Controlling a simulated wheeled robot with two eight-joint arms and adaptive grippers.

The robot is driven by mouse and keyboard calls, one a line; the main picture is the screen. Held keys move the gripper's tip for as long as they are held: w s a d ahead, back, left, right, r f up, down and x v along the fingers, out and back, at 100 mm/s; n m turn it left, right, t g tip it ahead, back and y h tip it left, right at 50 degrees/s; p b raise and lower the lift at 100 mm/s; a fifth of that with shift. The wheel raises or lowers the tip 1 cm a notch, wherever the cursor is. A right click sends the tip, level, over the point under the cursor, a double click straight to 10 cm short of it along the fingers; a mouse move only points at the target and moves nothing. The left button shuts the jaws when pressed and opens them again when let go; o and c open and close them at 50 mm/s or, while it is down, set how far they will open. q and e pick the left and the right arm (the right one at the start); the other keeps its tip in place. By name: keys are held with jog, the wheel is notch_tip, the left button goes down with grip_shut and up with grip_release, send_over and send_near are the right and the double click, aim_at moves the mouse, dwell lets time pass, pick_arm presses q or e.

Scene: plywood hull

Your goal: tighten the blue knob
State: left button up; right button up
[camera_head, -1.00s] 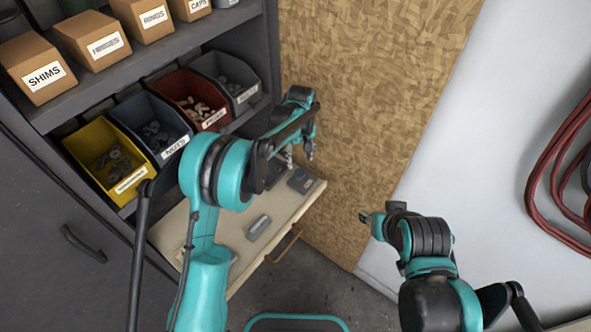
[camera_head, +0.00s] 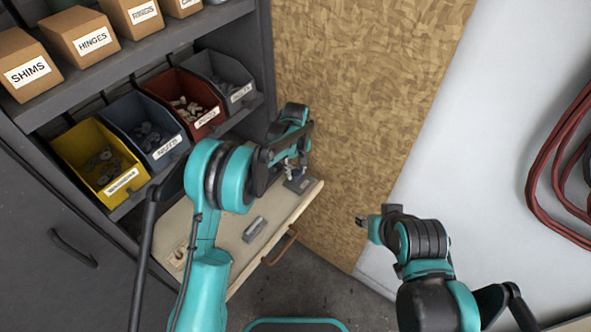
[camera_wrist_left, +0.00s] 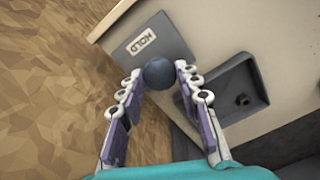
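My left gripper (camera_wrist_left: 158,71) has one fingertip on each side of the knob. The tips are very close to it, and I cannot tell whether they touch. In the head view my left gripper (camera_head: 297,171) points down at the far right corner of a pull-out board (camera_head: 225,235), and its fingers hide the knob there. My right gripper (camera_head: 363,221) is well to the right, away from the board, too small to read.
A shallow dark tray (camera_wrist_left: 232,86) with a small nut-like piece lies beside the plate. A grey block (camera_head: 254,228) lies on the board. Bins, such as the yellow bin (camera_head: 100,165), and boxes fill the shelves behind. A chipboard wall (camera_head: 350,120) rises close on the right.

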pick_arm(q)
jog(key=shift+m, duration=0.3)
jog(key=m, duration=0.9)
jog(key=shift+m+p, duration=0.3)
jog(key=shift+m, duration=0.1)
jog(key=m, duration=1)
jog(key=shift+m, duration=0.3)
